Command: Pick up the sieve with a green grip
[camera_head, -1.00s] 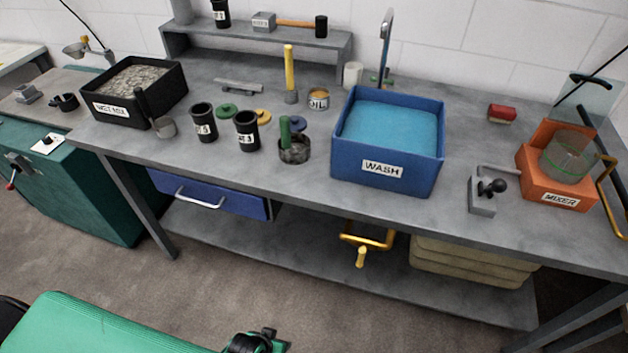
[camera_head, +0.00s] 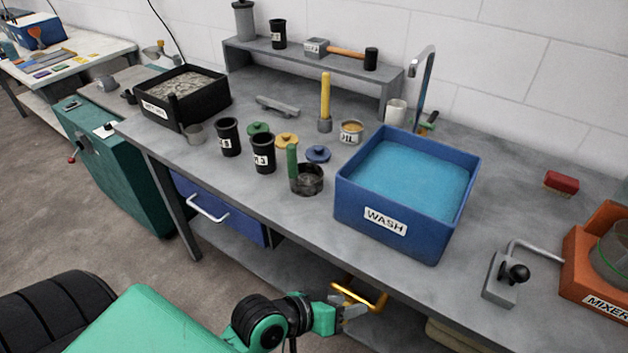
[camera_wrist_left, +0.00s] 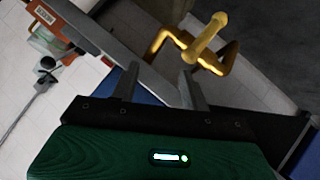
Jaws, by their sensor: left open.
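The sieve with a green grip (camera_head: 308,183) stands on the grey workbench, left of the blue wash tub. It has a dark round cup and an upright green grip (camera_head: 292,160). My left gripper (camera_head: 355,308) is below the bench top in front, well apart from the sieve. It also shows in the left wrist view (camera_wrist_left: 160,86), with its two fingers apart and nothing between them. The sieve is not seen in the left wrist view. My right gripper is not in view.
The wash tub (camera_head: 385,227) stands right of the sieve. Black cups (camera_head: 263,155), a yellow-handled tool (camera_head: 326,98) and coloured discs (camera_head: 318,154) surround it. A yellow bent bar (camera_head: 372,297) under the bench is close to my left gripper. The bench front edge lies between gripper and sieve.

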